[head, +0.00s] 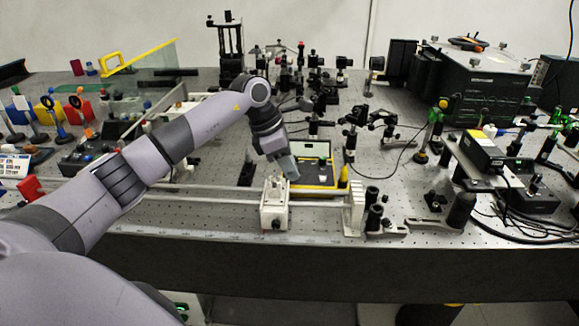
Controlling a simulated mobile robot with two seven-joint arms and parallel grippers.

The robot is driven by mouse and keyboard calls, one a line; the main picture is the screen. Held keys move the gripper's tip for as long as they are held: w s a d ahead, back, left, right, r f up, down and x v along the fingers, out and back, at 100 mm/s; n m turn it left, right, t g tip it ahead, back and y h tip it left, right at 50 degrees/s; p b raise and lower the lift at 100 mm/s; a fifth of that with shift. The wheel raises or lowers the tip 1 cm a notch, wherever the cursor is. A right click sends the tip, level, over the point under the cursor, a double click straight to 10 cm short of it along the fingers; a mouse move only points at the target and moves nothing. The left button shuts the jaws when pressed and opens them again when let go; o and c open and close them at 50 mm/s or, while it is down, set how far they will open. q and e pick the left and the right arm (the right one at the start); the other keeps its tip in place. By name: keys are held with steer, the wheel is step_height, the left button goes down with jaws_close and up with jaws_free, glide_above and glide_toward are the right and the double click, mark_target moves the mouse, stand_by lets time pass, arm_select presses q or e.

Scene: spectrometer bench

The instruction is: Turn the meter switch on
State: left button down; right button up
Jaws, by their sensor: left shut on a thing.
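The meter, a box with a yellow edge, a pale upper face and a dark lower panel (320,171), stands on the bench near the middle of the head view. My left gripper (291,176) reaches down from the upper left, over the meter's left part. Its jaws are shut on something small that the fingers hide. I cannot make out the meter switch or its position. My right gripper is not in view.
A white block-shaped holder (274,208) stands on a rail just in front of my left gripper. A white ribbed mount (354,207) stands to its right. Black optical posts (355,125) and a cable lie behind right. A large black instrument (480,88) fills the back right.

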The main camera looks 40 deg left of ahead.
arm_select(q)
steer(key=m, duration=0.2)
steer(key=m+g, duration=0.1)
steer(key=m+h, duration=0.1)
steer(key=m, duration=0.1)
steer(key=shift+w+r+m+g, duration=0.1)
steer(key=shift+w+m+g, duration=0.2)
steer(key=shift+g, duration=0.1)
steer(key=m+g+b, duration=0.1)
steer(key=m+g, duration=0.1)
steer(key=m, duration=0.3)
steer(key=shift+w, duration=0.15)
steer(key=shift+m, duration=0.4)
steer(key=c, duration=1)
jaws_free()
steer(key=shift+c, duration=0.2)
steer(key=shift+a, duration=0.1)
steer(key=v, duration=0.5)
steer(key=shift+w+r+b, duration=0.1)
steer(key=shift+b, duration=0.2)
steer(key=shift+v, duration=0.9)
